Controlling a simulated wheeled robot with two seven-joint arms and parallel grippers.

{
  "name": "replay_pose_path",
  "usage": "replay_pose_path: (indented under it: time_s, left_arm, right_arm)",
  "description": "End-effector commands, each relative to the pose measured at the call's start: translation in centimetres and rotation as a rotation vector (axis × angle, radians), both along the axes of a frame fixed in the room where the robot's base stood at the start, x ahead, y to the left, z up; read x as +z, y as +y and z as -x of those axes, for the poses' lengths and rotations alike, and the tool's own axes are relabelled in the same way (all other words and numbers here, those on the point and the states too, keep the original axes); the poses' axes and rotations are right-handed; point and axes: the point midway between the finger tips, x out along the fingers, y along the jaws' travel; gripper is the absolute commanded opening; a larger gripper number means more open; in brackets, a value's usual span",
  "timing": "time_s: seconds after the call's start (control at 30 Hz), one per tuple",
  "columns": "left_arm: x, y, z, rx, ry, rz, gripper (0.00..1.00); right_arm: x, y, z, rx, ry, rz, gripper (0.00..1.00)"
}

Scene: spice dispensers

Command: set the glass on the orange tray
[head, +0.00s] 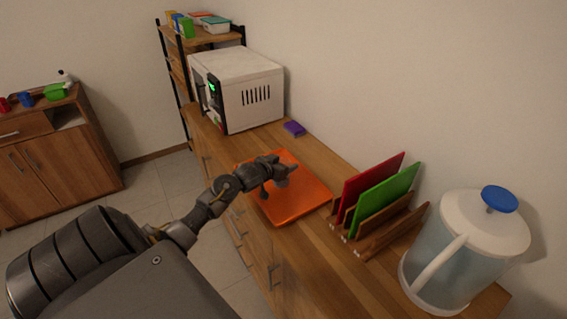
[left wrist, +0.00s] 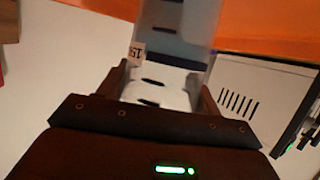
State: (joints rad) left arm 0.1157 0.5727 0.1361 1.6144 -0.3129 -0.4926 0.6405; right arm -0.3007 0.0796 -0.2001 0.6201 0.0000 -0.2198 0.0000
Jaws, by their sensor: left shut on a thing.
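The orange tray (head: 307,204) lies flat on the wooden counter, and part of it shows at the top of the left wrist view (left wrist: 275,32). My left gripper (head: 286,176) is over the tray in the head view. In the left wrist view, my left gripper (left wrist: 160,90) is shut on the clear glass (left wrist: 182,45), which has dark marks and a small printed label. The glass cannot be made out in the head view. Whether its base touches the tray cannot be told. My right gripper is not in view.
A white microwave (head: 240,90) stands behind the tray, with a purple block (head: 294,128) beside it. To the right are a rack with red (head: 372,180) and green boards (head: 385,195) and a large jug (head: 462,250). A shelf (head: 177,65) stands at the back.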

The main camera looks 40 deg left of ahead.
Motion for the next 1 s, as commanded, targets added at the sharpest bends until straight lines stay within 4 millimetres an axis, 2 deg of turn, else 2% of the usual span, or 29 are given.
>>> replay_pose_path:
  time_s: [0.27, 0.3, 0.47, 0.8, 1.0]
  left_arm:
    - [-0.2, 0.0, 0.0, 0.0, -0.002, 0.001, 0.26]
    - [-0.3, 0.0, 0.0, 0.0, 0.0, 0.0, 0.67]
    - [-0.2, 0.0, 0.0, 0.0, 0.0, 0.0, 0.86]
    - [0.2, 0.0, 0.1, 0.0, 0.0, -0.001, 0.86]
    - [1.1, -0.4, 3.1, -0.001, 0.0, -0.003, 0.86]
  right_arm:
    - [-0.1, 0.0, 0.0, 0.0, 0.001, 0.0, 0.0]
    - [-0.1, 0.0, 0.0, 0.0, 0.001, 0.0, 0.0]
    - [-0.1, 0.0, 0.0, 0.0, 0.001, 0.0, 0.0]
    - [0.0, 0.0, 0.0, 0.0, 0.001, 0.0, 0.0]
    - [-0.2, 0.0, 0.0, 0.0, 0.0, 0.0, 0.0]
